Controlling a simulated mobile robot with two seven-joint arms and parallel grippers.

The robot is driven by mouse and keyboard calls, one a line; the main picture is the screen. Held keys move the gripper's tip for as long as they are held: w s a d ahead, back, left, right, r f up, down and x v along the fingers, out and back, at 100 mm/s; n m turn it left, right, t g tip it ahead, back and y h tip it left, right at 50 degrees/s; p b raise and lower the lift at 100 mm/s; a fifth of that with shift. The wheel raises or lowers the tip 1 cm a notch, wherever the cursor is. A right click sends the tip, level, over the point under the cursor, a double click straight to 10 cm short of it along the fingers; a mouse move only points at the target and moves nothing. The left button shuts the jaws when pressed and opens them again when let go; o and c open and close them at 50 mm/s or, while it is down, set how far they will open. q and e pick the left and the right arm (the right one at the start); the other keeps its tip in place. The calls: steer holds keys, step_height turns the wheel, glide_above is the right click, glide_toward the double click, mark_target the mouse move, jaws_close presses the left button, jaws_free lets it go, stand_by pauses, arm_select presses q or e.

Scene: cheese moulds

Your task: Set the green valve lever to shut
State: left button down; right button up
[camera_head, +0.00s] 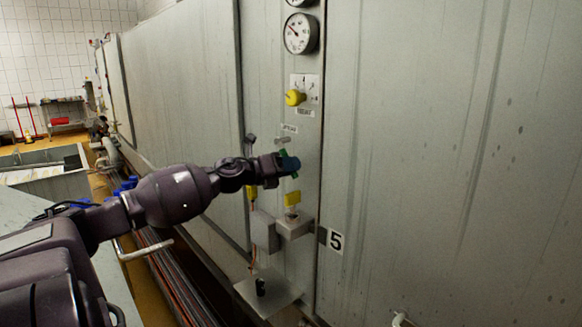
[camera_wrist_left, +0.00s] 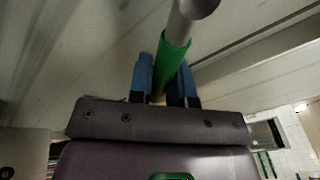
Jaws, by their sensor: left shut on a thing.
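The green valve lever (camera_wrist_left: 171,58) shows in the left wrist view as a green sleeve on a grey metal rod, between two blue fingertips. My left gripper (camera_wrist_left: 164,80) is shut on it. In the head view my left gripper (camera_head: 287,164) is at the narrow panel strip, below a small label. Only small bits of green show around its blue fingertips there, so the lever's exact angle is hard to tell. My right gripper is in neither view.
A yellow knob (camera_head: 295,97) and a round gauge (camera_head: 300,34) sit above on the same strip. Below are a yellow part (camera_head: 292,198), a grey box (camera_head: 264,231) and a "5" sign (camera_head: 335,241).

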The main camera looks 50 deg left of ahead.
arm_select(q)
steer(key=shift+a+f+m+g+y, duration=0.3)
steer(key=shift+a+f+m, duration=0.25)
steer(key=shift+m, duration=0.45)
steer(key=shift+a+f+m+g+y+b, duration=0.15)
steer(key=shift+a+m+y+b, duration=0.1)
steer(key=shift+a+m, duration=0.55)
steer(key=shift+a+f+m+g+y+b, duration=0.1)
steer(key=shift+a+m+g+y+b, duration=0.15)
steer(key=shift+a+m, duration=0.55)
steer(key=shift+a+f+m+g+y+b, duration=0.1)
steer(key=shift+a+m+y+b, duration=0.25)
steer(key=shift+m, duration=0.75)
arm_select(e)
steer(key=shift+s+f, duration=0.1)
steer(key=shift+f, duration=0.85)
arm_select(q)
steer(key=shift+a, duration=0.1)
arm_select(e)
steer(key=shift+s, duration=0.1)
arm_select(q)
steer(key=c, duration=1.4)
jaws_free()
steer(key=shift+c, duration=0.2)
steer(key=o, duration=0.4)
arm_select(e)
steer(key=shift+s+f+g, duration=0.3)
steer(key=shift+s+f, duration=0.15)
arm_select(q)
steer(key=shift+s, duration=0.1)
